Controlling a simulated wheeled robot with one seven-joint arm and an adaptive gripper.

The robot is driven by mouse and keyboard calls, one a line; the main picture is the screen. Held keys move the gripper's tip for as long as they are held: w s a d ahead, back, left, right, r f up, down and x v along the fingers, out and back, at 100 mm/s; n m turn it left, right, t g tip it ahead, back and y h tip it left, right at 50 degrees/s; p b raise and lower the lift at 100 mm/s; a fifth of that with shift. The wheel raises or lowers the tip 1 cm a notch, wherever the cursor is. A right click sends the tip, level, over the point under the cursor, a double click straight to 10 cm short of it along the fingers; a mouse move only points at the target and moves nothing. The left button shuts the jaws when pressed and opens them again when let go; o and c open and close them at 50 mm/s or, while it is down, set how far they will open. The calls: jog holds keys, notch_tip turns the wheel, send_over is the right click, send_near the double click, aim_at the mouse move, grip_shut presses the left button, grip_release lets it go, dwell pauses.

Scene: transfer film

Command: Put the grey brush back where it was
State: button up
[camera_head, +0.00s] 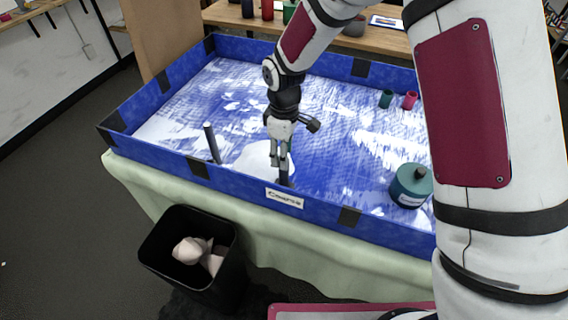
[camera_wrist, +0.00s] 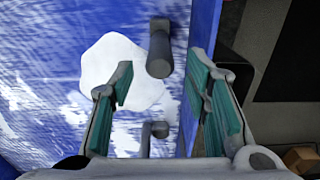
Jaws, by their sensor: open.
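My gripper (camera_head: 280,162) is open, pointing down inside the blue-walled tray (camera_head: 240,185), near its front wall. In the wrist view, its two teal-padded fingers (camera_wrist: 164,85) stand apart with nothing held between them. A slim grey upright post (camera_head: 212,143) stands in the tray to the left of my gripper. A short dark grey piece (camera_head: 284,176) shows just under the fingers. The wrist view shows a grey cylinder (camera_wrist: 160,50) ahead of the fingers and a smaller grey knobbed piece (camera_wrist: 156,130) nearer the palm. I cannot tell for sure which is the grey brush.
A white patch (camera_wrist: 120,75) lies on the blue-streaked tray floor. A teal round container (camera_head: 410,187) stands at the tray's right; small green (camera_head: 386,98) and pink (camera_head: 410,100) cups stand farther back. A black bin (camera_head: 190,255) stands in front of the table.

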jog(key=shift+r, duration=2.45)
jog(key=s+d+r+m+t, duration=0.1)
jog(key=s+d+r+m, duration=0.25)
jog(key=d+r, duration=0.4)
jog(key=s+d+r+m+t, duration=0.1)
jog(key=s+d+r+m, duration=0.25)
jog(key=r, duration=0.65)
jog(key=s+d+r+m+t, duration=0.1)
jog(key=s+d+r+m, duration=0.2)
jog(key=s, duration=0.5)
jog(key=s+d+r+m+t, duration=0.2)
jog(key=s+d, duration=0.4)
jog(key=s, duration=0.3)
jog(key=shift+s+r+m, duration=0.25)
jog(key=shift+r+m, duration=0.25)
jog(key=shift+m, duration=0.5)
